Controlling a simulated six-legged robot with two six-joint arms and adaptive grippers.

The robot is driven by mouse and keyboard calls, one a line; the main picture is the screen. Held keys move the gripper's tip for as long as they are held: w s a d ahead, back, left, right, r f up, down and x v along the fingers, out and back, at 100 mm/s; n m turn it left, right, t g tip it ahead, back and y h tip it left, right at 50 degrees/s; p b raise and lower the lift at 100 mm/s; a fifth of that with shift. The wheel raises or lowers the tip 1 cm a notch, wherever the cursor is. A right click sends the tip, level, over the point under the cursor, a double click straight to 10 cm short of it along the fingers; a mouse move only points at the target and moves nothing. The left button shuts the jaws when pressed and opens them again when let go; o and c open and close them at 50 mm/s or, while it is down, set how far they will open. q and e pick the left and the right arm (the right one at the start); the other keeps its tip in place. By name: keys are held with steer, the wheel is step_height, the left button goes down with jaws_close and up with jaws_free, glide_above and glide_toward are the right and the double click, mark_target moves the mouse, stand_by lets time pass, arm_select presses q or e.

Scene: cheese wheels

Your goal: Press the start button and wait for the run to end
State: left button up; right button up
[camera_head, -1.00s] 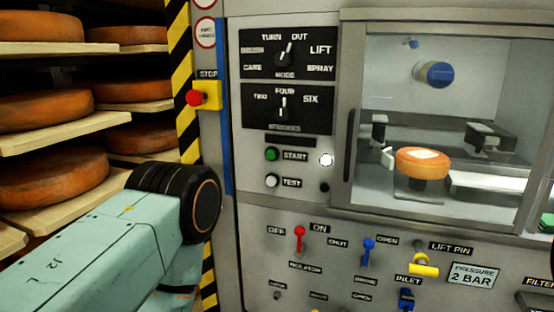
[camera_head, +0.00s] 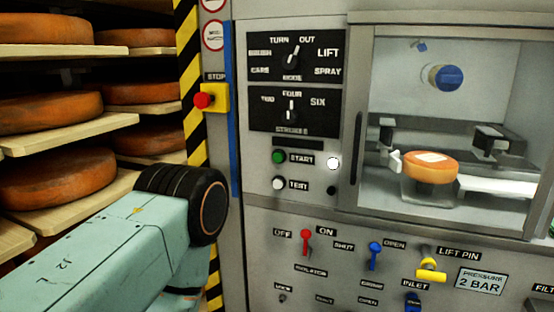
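The green start button (camera_head: 279,157) sits on the grey machine panel, left of its START label. A white round lamp (camera_head: 333,163) to the right of the label looks lit. Behind the machine's window, an orange cheese wheel (camera_head: 432,168) with a pale label on top rests on a support. A white-tipped part (camera_head: 395,161) stands at the wheel's left side. My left arm comes in from the lower left, its dark joint beside the striped post. Neither gripper is in view, and nothing of mine covers the start button.
A red stop button (camera_head: 204,100) on a yellow box is left of the panel. A white test button (camera_head: 278,183) is below start. Red (camera_head: 306,241) and blue (camera_head: 375,255) levers stick out below. Shelves (camera_head: 75,136) with cheese wheels fill the left.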

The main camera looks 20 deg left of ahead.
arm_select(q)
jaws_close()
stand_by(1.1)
